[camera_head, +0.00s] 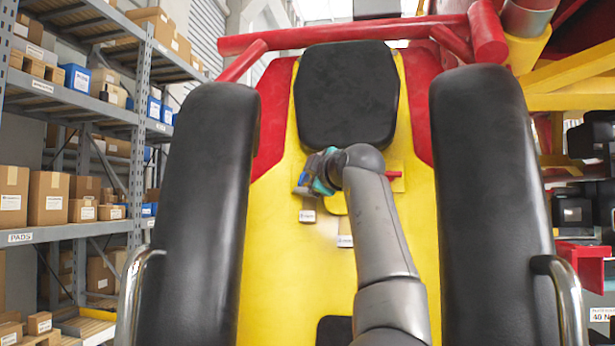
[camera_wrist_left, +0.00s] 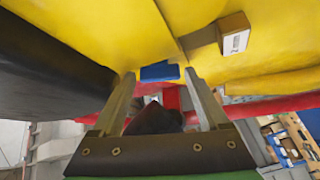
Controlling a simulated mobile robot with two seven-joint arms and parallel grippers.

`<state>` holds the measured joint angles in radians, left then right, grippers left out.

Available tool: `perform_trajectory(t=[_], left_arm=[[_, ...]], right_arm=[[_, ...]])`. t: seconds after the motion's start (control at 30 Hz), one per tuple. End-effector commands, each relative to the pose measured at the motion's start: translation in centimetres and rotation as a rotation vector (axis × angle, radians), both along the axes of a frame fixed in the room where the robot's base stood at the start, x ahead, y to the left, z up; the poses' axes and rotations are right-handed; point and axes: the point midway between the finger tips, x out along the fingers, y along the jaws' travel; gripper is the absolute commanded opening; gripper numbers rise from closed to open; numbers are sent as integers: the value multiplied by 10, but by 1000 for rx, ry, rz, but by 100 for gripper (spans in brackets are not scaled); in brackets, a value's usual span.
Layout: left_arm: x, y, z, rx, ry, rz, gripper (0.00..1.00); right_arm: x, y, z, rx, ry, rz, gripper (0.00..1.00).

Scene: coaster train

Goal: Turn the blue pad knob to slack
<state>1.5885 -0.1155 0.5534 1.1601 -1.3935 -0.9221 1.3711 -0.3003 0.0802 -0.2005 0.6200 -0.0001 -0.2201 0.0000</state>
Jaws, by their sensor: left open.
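The blue pad knob (camera_head: 302,179) shows as a small blue piece at the left side of my left gripper (camera_head: 312,178), on the yellow seat back. My left gripper covers much of that spot in the head view. In the left wrist view the blue knob (camera_wrist_left: 160,72) lies between the tips of my open left gripper (camera_wrist_left: 159,77), with a gap visible on the right side. I cannot tell whether a finger touches it. The knob's setting cannot be read. My right gripper is not in view.
A red knob or handle (camera_head: 394,174) sticks out right of my left wrist. Small label plates (camera_head: 307,215) sit below the knob. A black headrest (camera_head: 347,95) is above, and black padded restraints (camera_head: 205,200) stand at both sides. Shelves (camera_head: 70,235) with boxes are at the left.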

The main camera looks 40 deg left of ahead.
Motion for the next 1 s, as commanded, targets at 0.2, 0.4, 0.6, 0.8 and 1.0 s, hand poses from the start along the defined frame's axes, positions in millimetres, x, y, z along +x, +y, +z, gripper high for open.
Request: perform_trajectory(t=[0.2,0.4,0.6,0.8,1.0], left_arm=[[-14,-29,-4,0,-3,-3,78],[-35,-67,-5,1,-2,-3,78],[-50,-94,-4,-1,-1,-1,78],[-56,-104,-3,0,0,-1,78],[-56,-104,-2,-1,1,0,78]], right_arm=[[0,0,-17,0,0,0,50],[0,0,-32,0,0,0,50],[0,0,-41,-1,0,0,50],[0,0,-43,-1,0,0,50],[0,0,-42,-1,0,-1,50]])
